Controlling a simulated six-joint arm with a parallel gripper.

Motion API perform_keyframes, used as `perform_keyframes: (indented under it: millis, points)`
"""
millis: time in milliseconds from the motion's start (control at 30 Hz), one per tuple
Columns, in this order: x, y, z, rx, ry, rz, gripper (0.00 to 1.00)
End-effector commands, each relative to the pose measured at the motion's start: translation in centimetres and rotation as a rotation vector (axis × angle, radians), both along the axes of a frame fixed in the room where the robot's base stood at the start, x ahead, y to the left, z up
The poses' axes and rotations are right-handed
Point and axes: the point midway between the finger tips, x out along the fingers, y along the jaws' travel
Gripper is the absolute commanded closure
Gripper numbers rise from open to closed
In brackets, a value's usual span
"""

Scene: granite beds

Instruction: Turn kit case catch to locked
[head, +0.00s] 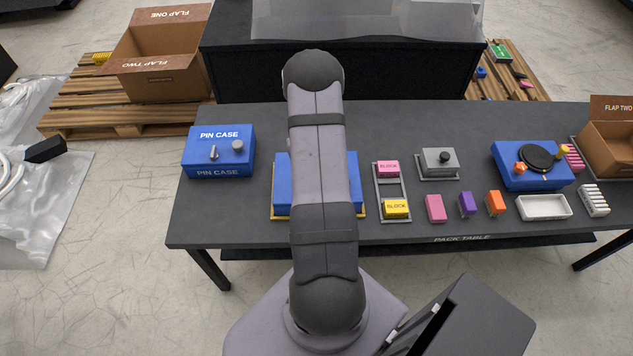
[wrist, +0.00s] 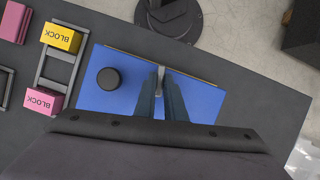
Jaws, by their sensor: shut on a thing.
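The blue kit case (head: 283,185) lies on the table beneath my arm, which hides its middle in the head view. The wrist view shows its blue top (wrist: 205,98) with a round black knob (wrist: 108,78) to the left of my gripper (wrist: 162,88). My gripper is shut on the small grey catch (wrist: 160,72), near the top edge of the case in that view. The fingers hide most of the catch, so I cannot tell its setting. My gripper is hidden behind the arm in the head view.
On the dark table (head: 250,115), a pin case (head: 218,165) stands to the left. A rack (head: 393,192) with pink and yellow blocks stands just right of the kit case. Further right are a grey box (head: 437,163), small coloured blocks, a white tray (head: 544,207) and a blue turntable unit (head: 533,180).

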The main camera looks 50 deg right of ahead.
Motion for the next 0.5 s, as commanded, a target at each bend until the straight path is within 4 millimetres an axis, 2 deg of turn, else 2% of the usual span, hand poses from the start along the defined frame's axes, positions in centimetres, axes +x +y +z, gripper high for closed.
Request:
perform_keyframes:
  millis: [200, 500]
  points:
    - [-0.01, -0.17, 0.10, -0.002, -0.002, -0.133, 1.00]
    - [-0.05, -0.22, 0.05, -0.002, -0.002, -0.215, 1.00]
